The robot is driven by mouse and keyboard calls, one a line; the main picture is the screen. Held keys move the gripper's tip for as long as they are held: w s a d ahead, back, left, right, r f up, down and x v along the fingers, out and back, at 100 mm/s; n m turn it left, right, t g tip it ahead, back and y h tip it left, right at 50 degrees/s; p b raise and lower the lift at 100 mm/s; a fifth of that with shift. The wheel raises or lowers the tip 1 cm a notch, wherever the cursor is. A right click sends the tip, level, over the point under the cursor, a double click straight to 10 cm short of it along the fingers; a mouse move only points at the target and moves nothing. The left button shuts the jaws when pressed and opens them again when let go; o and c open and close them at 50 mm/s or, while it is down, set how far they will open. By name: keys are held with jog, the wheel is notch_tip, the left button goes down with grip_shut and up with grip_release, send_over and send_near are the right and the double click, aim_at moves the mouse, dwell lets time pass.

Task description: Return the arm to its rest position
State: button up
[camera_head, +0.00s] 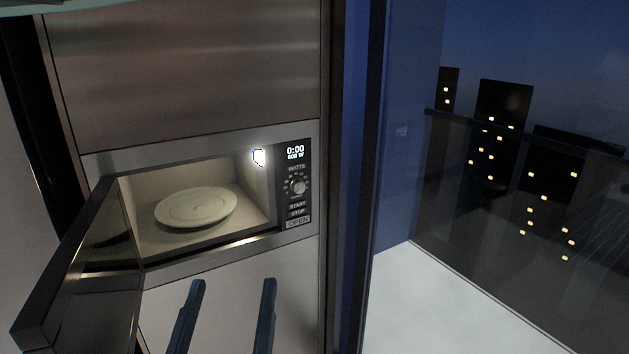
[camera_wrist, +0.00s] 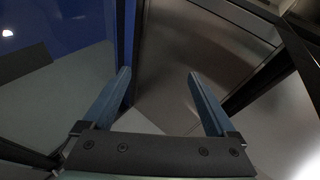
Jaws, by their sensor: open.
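My gripper (camera_head: 228,290) is at the bottom of the head view, its two blue fingers apart with nothing between them. It is in front of the cabinet panel below the microwave. In the wrist view my gripper (camera_wrist: 160,75) also shows open and empty, with a dark metallic surface beyond the fingers. The rest of my arm is mostly out of the head view.
The built-in microwave (camera_head: 298,250) is open and lit, with a pale plate (camera_head: 196,207) inside. Its door (camera_head: 95,270) sticks out at the lower left, near my gripper. To the right are a dark blue wall edge (camera_head: 362,180) and a glass railing (camera_head: 520,220).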

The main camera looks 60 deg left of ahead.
jog(key=w+d+r+m+t+h, duration=0.55)
jog(key=w+d+r+t, duration=0.35)
jog(key=w+d+r, duration=0.55)
jog(key=w+d+r+m+t+h, duration=0.1)
jog(key=d+r+m+t+h, duration=0.2)
jog(key=d+r+h, duration=0.3)
jog(key=w+d+r+m+t+h, duration=0.2)
jog(key=d+r+h, duration=0.4)
jog(key=d, duration=0.6)
notch_tip(320, 180, up, 2)
jog(key=shift+w+d+r+m+t+h, duration=0.3)
jog(key=shift+m+t, duration=0.5)
jog(key=shift+m, duration=0.45)
